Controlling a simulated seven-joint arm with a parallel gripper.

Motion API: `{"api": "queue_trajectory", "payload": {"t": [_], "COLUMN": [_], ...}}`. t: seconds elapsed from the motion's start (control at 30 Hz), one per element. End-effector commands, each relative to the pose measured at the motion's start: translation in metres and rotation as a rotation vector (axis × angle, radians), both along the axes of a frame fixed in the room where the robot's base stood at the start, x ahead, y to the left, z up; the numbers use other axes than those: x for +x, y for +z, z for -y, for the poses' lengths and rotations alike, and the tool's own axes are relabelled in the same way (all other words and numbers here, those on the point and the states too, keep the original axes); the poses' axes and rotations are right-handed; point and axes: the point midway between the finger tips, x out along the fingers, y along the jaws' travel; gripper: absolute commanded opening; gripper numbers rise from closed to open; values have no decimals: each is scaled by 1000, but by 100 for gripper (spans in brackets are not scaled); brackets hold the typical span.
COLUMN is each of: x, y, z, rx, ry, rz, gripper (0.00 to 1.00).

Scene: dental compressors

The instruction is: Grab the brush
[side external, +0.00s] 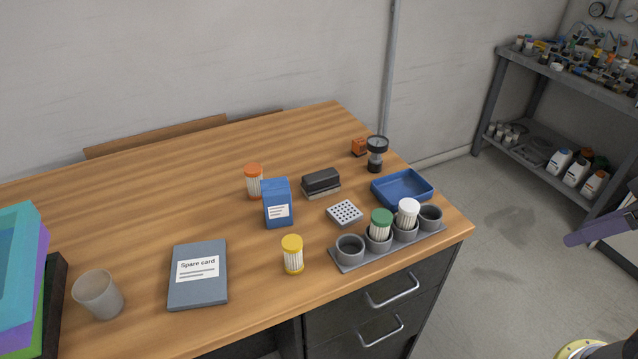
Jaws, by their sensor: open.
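The likely brush is a block-shaped piece (321,182) with a dark top over a paler grey lower layer. It lies flat near the middle of the wooden table (150,215), behind the grey perforated block (344,213) and to the right of the blue carton (277,204). Nothing holds it, and its top and front are in plain sight. I cannot make out bristles for sure. My gripper is not recognisable in this view; only a purple-grey part and a yellow-and-white part, which may be mine, show at the right edge.
An orange-capped jar (254,182) stands left of the block. A cup rack (388,247) holds two capped jars. A yellow-capped jar (292,254) stands in front.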

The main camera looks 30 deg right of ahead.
Motion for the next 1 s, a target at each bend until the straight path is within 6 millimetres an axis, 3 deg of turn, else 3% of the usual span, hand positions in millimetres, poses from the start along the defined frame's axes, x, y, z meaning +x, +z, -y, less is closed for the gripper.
{"api": "queue_trajectory", "payload": {"t": [0.47,0.77,1.0], "x": [0,0,0], "y": [0,0,0], "z": [0,0,0], "rx": [0,0,-3], "ry": [0,0,6], "rz": [0,0,0], "gripper": [50,100,100]}}
